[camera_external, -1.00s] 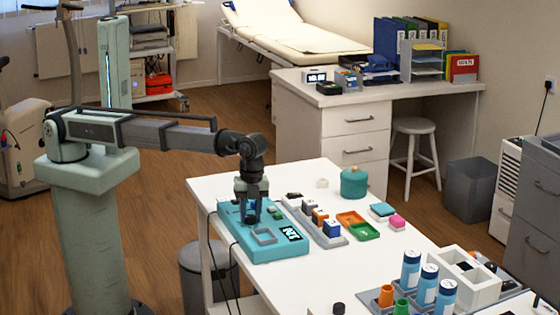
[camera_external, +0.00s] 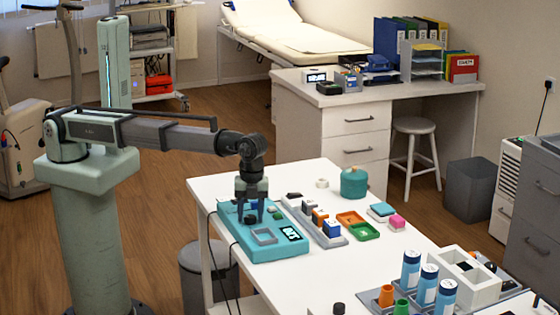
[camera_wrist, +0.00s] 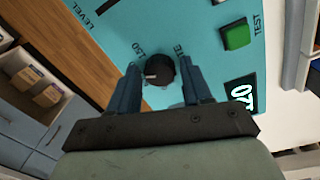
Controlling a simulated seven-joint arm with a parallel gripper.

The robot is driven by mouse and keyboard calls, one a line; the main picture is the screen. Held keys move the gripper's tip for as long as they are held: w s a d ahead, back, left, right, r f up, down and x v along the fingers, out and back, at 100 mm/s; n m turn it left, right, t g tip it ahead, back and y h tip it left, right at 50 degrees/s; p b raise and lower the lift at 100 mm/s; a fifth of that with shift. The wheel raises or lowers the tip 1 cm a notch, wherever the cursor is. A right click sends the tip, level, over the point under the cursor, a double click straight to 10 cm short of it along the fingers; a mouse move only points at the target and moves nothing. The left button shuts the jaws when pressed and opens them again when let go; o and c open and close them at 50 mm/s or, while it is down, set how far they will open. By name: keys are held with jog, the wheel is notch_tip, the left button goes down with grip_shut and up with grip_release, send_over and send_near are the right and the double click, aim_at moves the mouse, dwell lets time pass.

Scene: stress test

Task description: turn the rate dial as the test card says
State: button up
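The dark round dial (camera_wrist: 158,76) sits on the teal device (camera_external: 226,226). A white mark on the dial points left in the wrist view, near a printed "50". A partly hidden label ending in "TE" is beside it. My gripper (camera_external: 251,218) is low over the device, with one finger on each side of the dial. In the wrist view its fingers (camera_wrist: 160,68) are spread, and the dial stands between them with small gaps. A green button (camera_wrist: 236,35) marked TEST and a lit display (camera_wrist: 241,92) are at the right; its digits are partly cut off. I cannot make out a test card.
A grey rack with small blocks (camera_external: 318,222) stands right beside the device. Orange (camera_external: 350,218) and green trays (camera_external: 363,232), a teal pot (camera_external: 354,183) and blue-labelled bottles (camera_external: 428,285) are farther right. The front middle of the white table (camera_external: 300,275) is clear.

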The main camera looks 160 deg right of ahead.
aim_at(253, 216)
jog(key=shift+o, duration=0.7)
notch_tip(253, 216, up, 14)
jog(key=shift+s+a, duration=0.15)
jog(key=shift+a, duration=0.15)
jog(key=shift+f, duration=0.15)
